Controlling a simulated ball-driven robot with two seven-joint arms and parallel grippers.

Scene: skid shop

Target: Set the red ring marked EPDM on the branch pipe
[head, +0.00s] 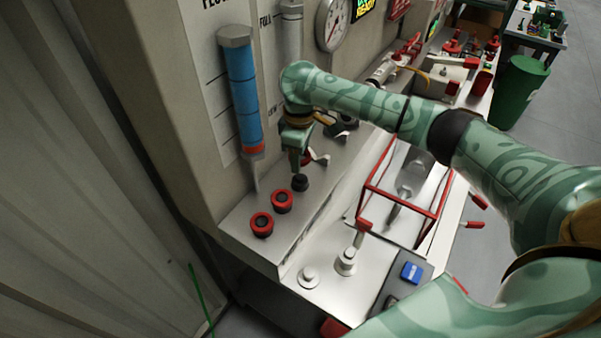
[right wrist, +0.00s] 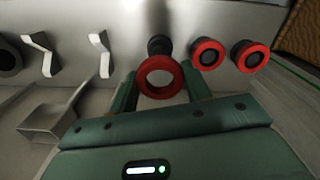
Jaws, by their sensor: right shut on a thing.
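My right gripper (head: 299,160) points down over the steel ledge. In the right wrist view, its fingers (right wrist: 160,90) are shut on a red ring (right wrist: 160,62), whose open hole faces the camera. No EPDM lettering is readable. A black stub (right wrist: 158,45) shows just behind the ring's upper edge; the ring does not encircle it in this view. The head view shows a black stub (head: 300,183) just below the gripper. The held ring cannot be made out there. Which part is the branch pipe is not marked. My left gripper is not in view.
Two red rings around dark centres (head: 282,201) (head: 262,224) sit on the ledge beside the stub. A blue sight tube (head: 242,90) stands on the wall behind. Light levers (right wrist: 104,55) lie left in the wrist view. A red-framed guard (head: 405,190) stands to the right.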

